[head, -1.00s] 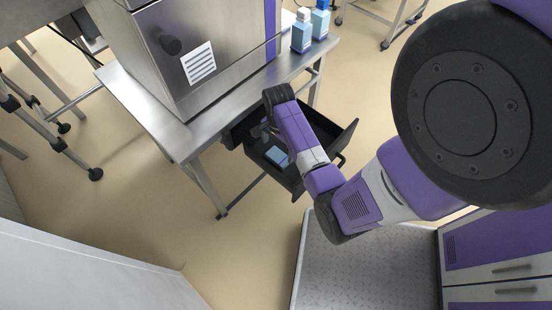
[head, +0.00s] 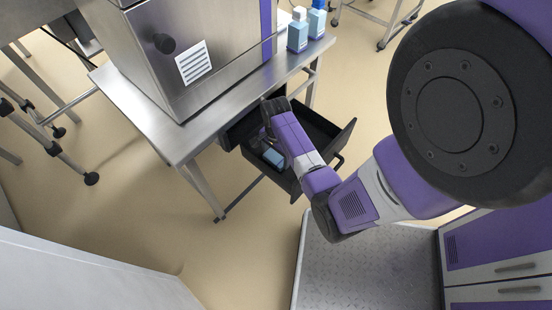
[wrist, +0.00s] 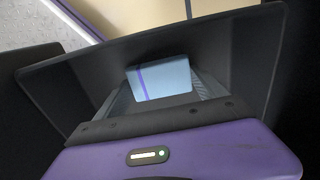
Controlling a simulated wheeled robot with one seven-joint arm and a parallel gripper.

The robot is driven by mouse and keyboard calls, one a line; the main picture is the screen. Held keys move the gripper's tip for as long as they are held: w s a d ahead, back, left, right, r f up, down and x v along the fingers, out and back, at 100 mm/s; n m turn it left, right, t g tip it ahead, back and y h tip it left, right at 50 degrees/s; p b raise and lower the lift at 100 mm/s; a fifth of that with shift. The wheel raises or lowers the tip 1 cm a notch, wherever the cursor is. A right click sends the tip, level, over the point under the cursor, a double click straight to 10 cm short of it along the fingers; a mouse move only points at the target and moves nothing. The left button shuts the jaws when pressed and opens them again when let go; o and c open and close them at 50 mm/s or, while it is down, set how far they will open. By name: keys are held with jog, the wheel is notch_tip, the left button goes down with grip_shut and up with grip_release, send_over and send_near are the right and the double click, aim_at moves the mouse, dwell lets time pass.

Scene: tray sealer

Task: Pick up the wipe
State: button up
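The wipe is a light blue folded pad with a purple stripe (wrist: 160,79). It lies in the open black drawer (head: 318,127) and also shows in the head view (head: 273,157). My gripper (head: 266,142) reaches down into the drawer, right beside the wipe. In the wrist view my gripper (wrist: 163,100) has its grey fingers spread apart, with the wipe between and beyond them. Whether the fingers touch the wipe cannot be told. The lower edge of the wipe is partly hidden by the gripper.
The drawer walls stand close around my gripper. Above is a steel table (head: 150,118) carrying a steel machine (head: 200,60) with a dark knob. Two blue bottles (head: 298,36) stand on the table's right end.

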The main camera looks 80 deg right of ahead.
aim_at(276, 157)
notch_tip(276, 157, up, 20)
jog(key=p, duration=0.4)
dwell(0.3)
